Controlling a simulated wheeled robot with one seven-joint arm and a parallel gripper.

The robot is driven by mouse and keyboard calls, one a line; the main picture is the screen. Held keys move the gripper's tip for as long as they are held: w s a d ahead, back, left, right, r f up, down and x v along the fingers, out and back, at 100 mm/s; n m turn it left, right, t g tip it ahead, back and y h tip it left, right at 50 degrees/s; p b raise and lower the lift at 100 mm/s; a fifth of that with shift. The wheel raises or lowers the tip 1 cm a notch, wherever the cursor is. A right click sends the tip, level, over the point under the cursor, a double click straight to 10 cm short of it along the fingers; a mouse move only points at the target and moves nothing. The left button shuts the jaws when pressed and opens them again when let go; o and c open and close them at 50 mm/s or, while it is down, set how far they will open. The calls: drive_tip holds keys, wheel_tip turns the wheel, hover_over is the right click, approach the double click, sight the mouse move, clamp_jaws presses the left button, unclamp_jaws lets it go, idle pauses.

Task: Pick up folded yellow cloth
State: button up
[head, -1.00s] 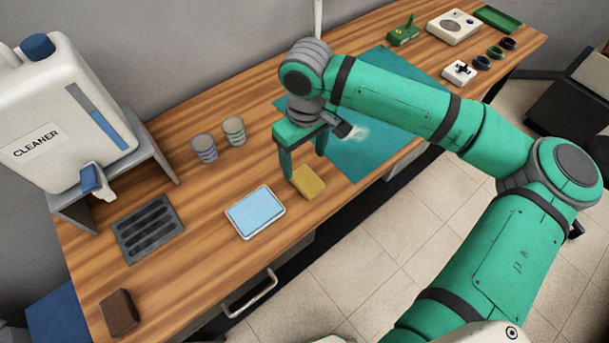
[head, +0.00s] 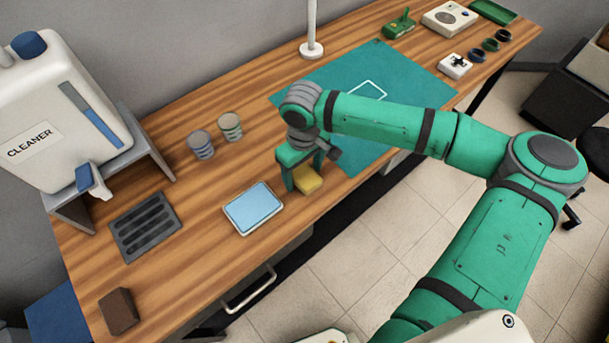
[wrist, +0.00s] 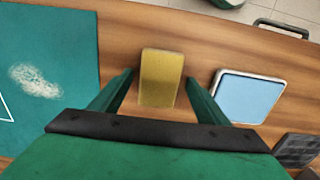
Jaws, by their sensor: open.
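The folded yellow cloth (head: 307,179) is a small yellow block shape on the wooden bench, just right of the blue tray. My gripper (head: 303,184) is over it, pointing down, and partly hides it in the head view. In the wrist view the cloth (wrist: 161,78) lies between and a little beyond the two green fingers of my gripper (wrist: 160,82). The fingers are open, with a gap on each side of the cloth. Whether the fingertips are at the height of the cloth is hard to tell.
The white-rimmed blue tray (head: 253,208) sits close to the left of my gripper. A teal mat (wrist: 45,70) with a pale powdery patch lies on the other side. The bench's front edge is near the cloth.

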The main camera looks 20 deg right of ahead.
drive_tip(key=shift+d+f, duration=0.1)
drive_tip(key=shift+f, duration=0.05)
drive_tip(key=c, duration=1.1)
drive_tip(key=shift+r, duration=0.4)
wheel_tip(320, 180, up, 2)
drive_tip(key=shift+w+r, duration=0.1)
drive_tip(key=s+a+r, duration=0.6)
drive_tip(key=s, duration=0.1)
drive_tip(key=s+a+r, duration=0.3)
drive_tip(key=s+r, duration=0.1)
